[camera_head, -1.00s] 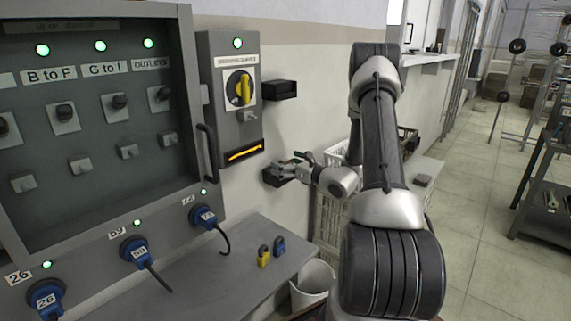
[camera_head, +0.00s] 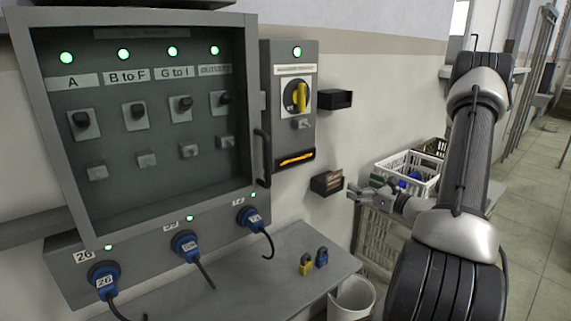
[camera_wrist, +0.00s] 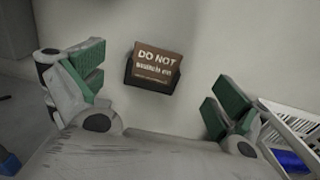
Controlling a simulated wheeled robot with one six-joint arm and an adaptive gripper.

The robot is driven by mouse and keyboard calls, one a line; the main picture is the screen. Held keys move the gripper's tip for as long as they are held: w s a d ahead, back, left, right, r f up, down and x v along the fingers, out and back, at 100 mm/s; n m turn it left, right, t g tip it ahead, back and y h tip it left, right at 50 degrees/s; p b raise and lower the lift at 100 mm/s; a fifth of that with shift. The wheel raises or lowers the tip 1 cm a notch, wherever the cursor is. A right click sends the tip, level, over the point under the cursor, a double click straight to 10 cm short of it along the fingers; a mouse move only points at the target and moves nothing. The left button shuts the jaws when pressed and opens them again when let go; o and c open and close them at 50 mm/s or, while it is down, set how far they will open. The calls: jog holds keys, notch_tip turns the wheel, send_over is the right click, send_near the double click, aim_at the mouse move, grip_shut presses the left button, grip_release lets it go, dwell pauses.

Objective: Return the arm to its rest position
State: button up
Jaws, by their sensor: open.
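My gripper (camera_head: 364,192) is at the right of the wall panel in the head view, in front of a small black wall holder (camera_head: 326,183). In the wrist view my gripper (camera_wrist: 155,90) has its two green-padded fingers spread wide, with nothing between them. A brown "DO NOT" card (camera_wrist: 155,65) sits in the dark holder on the wall, beyond the fingertips and apart from them. My arm is bent, its elbow high at the right of the head view.
A white crate (camera_head: 408,170) is behind my gripper. A grey panel (camera_head: 150,120) and a yellow-handled switch box (camera_head: 292,110) are on the wall.

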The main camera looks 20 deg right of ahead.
jog(key=shift+f, duration=0.1)
jog(key=s+a+f+n+g+y, duration=0.3)
jog(key=s+a+f+g, duration=0.1)
jog(key=s+a, duration=0.1)
jog(key=s+a+r+n+g, duration=0.2)
jog(key=s+a+n+g, duration=0.2)
jog(key=s+n+g, duration=0.4)
jog(key=s+a+r+n+g, duration=0.3)
jog(key=s+a+n, duration=0.15)
jog(key=s, duration=0.45)
jog(key=s+d+r+n+g+h, duration=0.2)
jog(key=s+d+r+n+h, duration=0.2)
jog(key=s+r+n+h, duration=0.45)
jog(key=w+a+r+n+t, duration=0.1)
jog(key=a+r+n+t, duration=0.3)
jog(key=r+n, duration=0.4)
notch_tip(320, 180, up, 2)
jog(key=shift+w+a+r+h, duration=0.1)
jog(key=shift+w+a+h, duration=0.1)
jog(key=shift+a+h, duration=0.15)
